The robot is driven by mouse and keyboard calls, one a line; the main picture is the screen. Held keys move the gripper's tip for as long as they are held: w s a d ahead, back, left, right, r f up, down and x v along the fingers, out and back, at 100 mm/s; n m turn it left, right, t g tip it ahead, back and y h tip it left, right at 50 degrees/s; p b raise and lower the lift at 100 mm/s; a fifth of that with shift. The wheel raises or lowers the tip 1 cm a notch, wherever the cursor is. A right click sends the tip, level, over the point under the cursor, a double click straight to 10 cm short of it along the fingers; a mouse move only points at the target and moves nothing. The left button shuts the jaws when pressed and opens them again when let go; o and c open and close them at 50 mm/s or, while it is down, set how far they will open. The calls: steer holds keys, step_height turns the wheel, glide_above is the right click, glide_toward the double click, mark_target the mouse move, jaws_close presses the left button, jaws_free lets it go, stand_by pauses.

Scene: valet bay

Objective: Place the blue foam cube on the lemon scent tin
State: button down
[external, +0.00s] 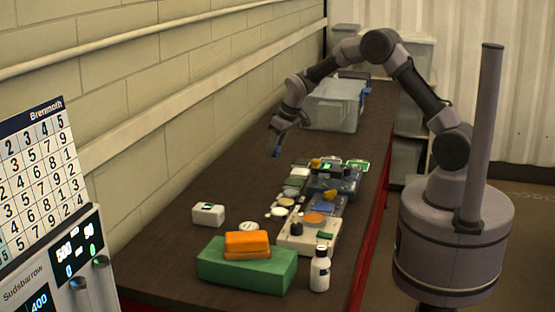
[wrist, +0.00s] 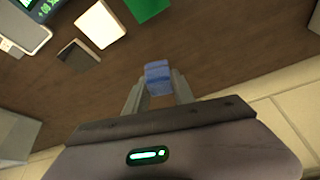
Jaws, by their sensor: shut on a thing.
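My gripper (external: 279,146) hangs above the left part of the long dark table, near the wall. It is shut on the blue foam cube (wrist: 158,77), which sits between the two fingertips in the wrist view (wrist: 158,88). In the external view the cube (external: 277,152) is a small blue patch at the fingertips, clear of other things. I cannot tell which item is the lemon scent tin; several small round and flat items lie in the cluster to the right of my gripper, too small to read.
A clear bin (external: 335,104) stands behind. An orange block (external: 247,242) rests on a green block (external: 246,268), beside a white bottle (external: 320,270) and a small white box (external: 208,214). In the wrist view, a pale flat piece (wrist: 100,24) lies nearby. Bare table surrounds my gripper.

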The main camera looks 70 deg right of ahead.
steer(key=shift+r, duration=0.45)
steer(key=shift+a, duration=0.15)
steer(key=s+a+n+y, duration=0.1)
steer(key=s+a+n, duration=0.25)
steer(key=a, duration=1.35)
steer(key=s+a+n, duration=0.1)
steer(key=s+a, duration=0.4)
steer(key=s+a+n+y, duration=0.1)
steer(key=s+a, duration=0.4)
steer(key=s+a+f+n+y, duration=0.1)
steer(key=s+a+n, duration=0.1)
steer(key=s+a, duration=0.3)
steer(key=shift+s+a+f, duration=0.1)
steer(key=shift+s+a, duration=0.05)
steer(key=shift+a, duration=0.45)
steer(key=b, duration=0.1)
glide_above(244, 226)
steer(key=s, duration=0.2)
steer(key=shift+d+f, duration=0.3)
steer(key=shift+f, duration=0.5)
steer(key=shift+s+b+x, duration=0.15)
steer(key=shift+b+x, duration=0.25)
steer(key=shift+x, duration=0.5)
steer(key=shift+s+b+x, duration=0.1)
steer(key=shift+b+x, duration=0.3)
steer(key=shift+x, duration=0.45)
steer(key=shift+d+f, duration=0.15)
steer(key=shift+f, duration=0.1)
